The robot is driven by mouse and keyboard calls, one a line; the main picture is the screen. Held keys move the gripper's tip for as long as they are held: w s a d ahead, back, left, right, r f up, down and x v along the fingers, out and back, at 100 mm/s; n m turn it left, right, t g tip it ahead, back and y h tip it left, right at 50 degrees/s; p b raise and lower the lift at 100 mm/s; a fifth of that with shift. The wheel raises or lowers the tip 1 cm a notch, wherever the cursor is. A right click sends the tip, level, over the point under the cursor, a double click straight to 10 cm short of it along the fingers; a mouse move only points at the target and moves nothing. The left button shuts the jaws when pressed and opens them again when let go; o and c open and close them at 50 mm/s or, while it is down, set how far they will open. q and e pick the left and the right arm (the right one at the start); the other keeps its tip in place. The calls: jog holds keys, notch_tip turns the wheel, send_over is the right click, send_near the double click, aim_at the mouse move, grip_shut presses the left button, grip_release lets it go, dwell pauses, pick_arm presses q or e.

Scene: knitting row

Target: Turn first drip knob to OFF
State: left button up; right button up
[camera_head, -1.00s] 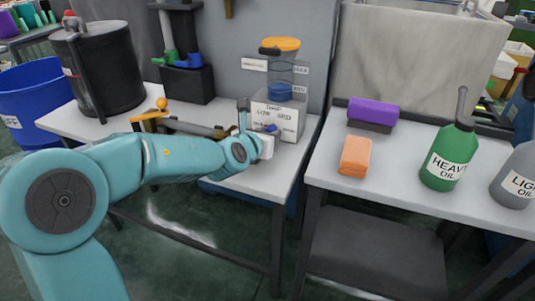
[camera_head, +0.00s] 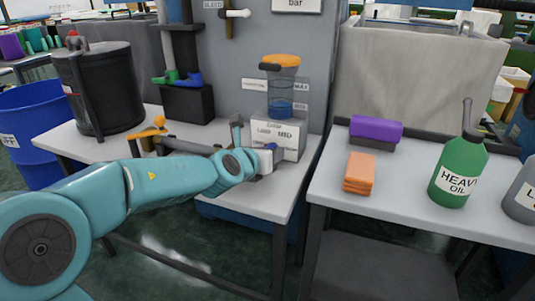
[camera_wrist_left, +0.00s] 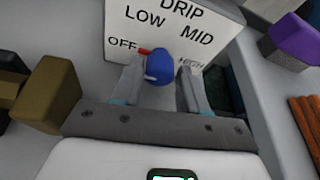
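The blue drip knob (camera_wrist_left: 160,67) sits on the white drip panel (camera_wrist_left: 118,20), marked OFF, LOW, MID and HIGH, in the left wrist view. Its red pointer (camera_wrist_left: 145,51) points left, at the OFF mark. My left gripper (camera_wrist_left: 161,78) has its two fingers apart, one on each side of the knob; I cannot tell if either touches it. In the head view the knob (camera_head: 272,147) shows small above my left gripper (camera_head: 265,163), at the front of the white drip box (camera_head: 291,150). My right gripper is not in view.
An orange-capped oil reservoir (camera_head: 281,80) stands on the box. On the right table are a purple block (camera_head: 375,128), orange cloths (camera_head: 359,173) and a green heavy oil can (camera_head: 459,172). A gap separates the two tables. A black drum (camera_head: 100,88) stands at left.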

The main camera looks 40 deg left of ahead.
pick_arm(q)
jog(key=p+v, duration=0.1)
jog(key=v, duration=0.5)
jog(key=shift+s+r, duration=0.1)
jog(key=shift+r, duration=0.05)
jog(key=shift+s+d+r, duration=0.1)
jog(key=shift+s, duration=0.5)
